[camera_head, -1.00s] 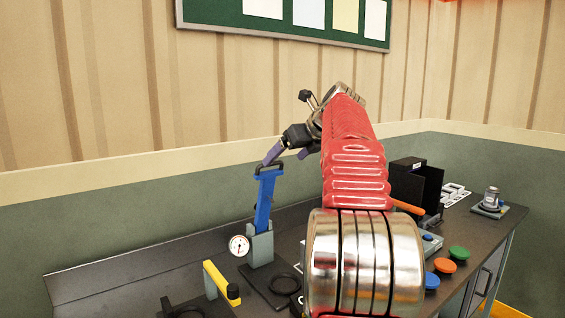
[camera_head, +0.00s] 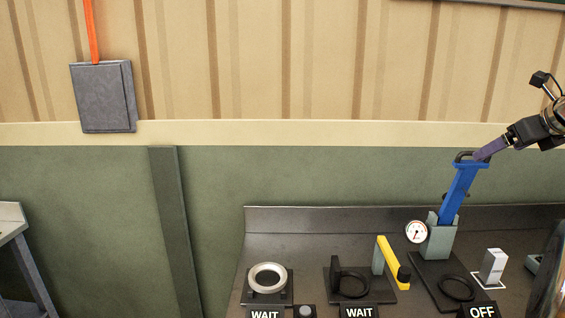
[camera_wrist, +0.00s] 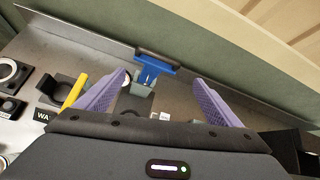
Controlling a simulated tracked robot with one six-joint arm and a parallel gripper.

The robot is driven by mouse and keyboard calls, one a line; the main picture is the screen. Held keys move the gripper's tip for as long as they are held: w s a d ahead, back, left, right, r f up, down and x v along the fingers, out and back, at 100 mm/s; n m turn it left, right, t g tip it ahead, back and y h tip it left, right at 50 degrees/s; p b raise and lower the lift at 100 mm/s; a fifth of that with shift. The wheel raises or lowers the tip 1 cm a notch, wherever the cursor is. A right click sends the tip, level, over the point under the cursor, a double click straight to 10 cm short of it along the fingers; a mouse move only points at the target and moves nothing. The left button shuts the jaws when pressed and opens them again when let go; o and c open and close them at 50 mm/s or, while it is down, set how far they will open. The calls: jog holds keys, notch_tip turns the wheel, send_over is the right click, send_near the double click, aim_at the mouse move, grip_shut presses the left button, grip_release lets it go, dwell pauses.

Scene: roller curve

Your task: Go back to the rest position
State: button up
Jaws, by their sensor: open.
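My gripper (camera_head: 482,152) shows at the right edge of the head view, with purple fingers near the top of a blue lever-like tool (camera_head: 461,192). The tool stands tilted in a grey holder (camera_head: 440,241) on the bench. In the wrist view my gripper (camera_wrist: 160,95) is open, its two purple fingers wide apart. The blue tool (camera_wrist: 153,71) shows between and beyond them, and nothing is held. In the head view a finger overlaps the tool's top; I cannot tell whether they touch.
The dark bench (camera_head: 320,243) carries a pale ring (camera_head: 267,277) on a stand, a yellow-armed fixture (camera_head: 390,258), a round gauge (camera_head: 416,232) and WAIT and OFF signs. A grey box (camera_head: 103,97) hangs on the wall. Another table edge (camera_head: 12,222) is at the left.

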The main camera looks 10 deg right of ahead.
notch_tip(320, 180, down, 8)
jog(key=s+n+g, duration=0.2)
jog(key=n, duration=0.4)
jog(key=s+a+f+n+g, duration=0.2)
jog(key=s+a+f+n, duration=0.1)
jog(key=a+f+n, duration=0.55)
jog(key=s+a+f+n, duration=0.3)
jog(key=s+a+n, duration=0.2)
jog(key=a, duration=0.8)
jog(key=s+a+f+n+y, duration=0.1)
jog(key=s+a+f+n, duration=0.3)
jog(key=a+n, duration=0.5)
jog(key=s+a+f+n+y, duration=0.1)
jog(key=s+a+f+n, duration=0.3)
jog(key=a, duration=1.4)
jog(key=shift+s+f+n+g, duration=0.15)
jog(key=shift+s+n+g, duration=0.15)
jog(key=shift+s+n, duration=1.55)
